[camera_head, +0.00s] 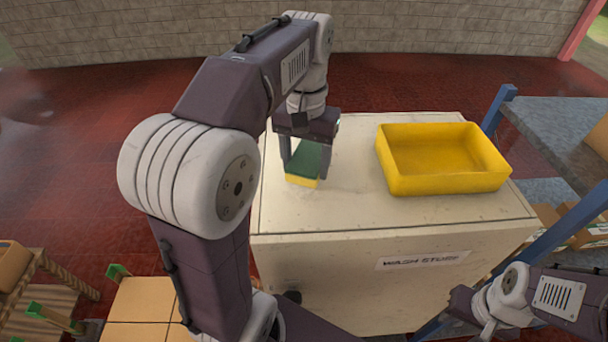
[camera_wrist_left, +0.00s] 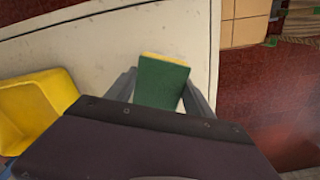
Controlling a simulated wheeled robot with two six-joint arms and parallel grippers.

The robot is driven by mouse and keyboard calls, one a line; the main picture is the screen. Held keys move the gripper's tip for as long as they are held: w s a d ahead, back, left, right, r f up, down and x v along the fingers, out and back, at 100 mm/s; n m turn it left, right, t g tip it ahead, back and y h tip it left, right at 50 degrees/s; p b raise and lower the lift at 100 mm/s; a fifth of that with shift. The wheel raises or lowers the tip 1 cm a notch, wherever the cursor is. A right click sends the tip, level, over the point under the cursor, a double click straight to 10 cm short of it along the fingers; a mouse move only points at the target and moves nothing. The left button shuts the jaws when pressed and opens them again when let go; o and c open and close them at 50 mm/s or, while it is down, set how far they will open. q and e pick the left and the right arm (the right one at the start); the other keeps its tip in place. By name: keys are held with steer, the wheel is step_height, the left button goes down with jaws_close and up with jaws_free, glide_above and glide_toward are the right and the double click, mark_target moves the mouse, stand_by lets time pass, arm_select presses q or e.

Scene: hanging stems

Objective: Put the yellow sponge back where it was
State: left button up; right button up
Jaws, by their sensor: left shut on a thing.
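The yellow sponge (camera_head: 302,181) has a green top layer and is at the left part of the white cabinet top (camera_head: 340,212). My left gripper (camera_head: 305,164) points down and is shut on the sponge, one finger on each side. In the left wrist view the sponge (camera_wrist_left: 162,82) shows its green face between the fingers, with a thin yellow edge. I cannot tell whether its underside touches the cabinet top. My right arm shows at the lower right of the head view, but its fingertips are not clearly seen.
An empty yellow tray (camera_head: 440,186) stands on the right of the cabinet top. The cabinet front has a "WASH STUFF" label (camera_head: 423,260). A blue-framed shelf (camera_head: 560,120) is at the right. The cabinet top between sponge and tray is clear.

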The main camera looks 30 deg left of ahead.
mark_target(304, 189)
arm_select(q)
steer(key=shift+s+a+f, duration=0.15)
steer(key=shift+a, duration=0.1)
steer(key=f, duration=0.4)
steer(key=shift+w, duration=0.35)
steer(key=shift+s, duration=0.2)
steer(key=shift+f, duration=0.15)
steer(key=o, duration=1.3)
steer(key=shift+w, duration=0.15)
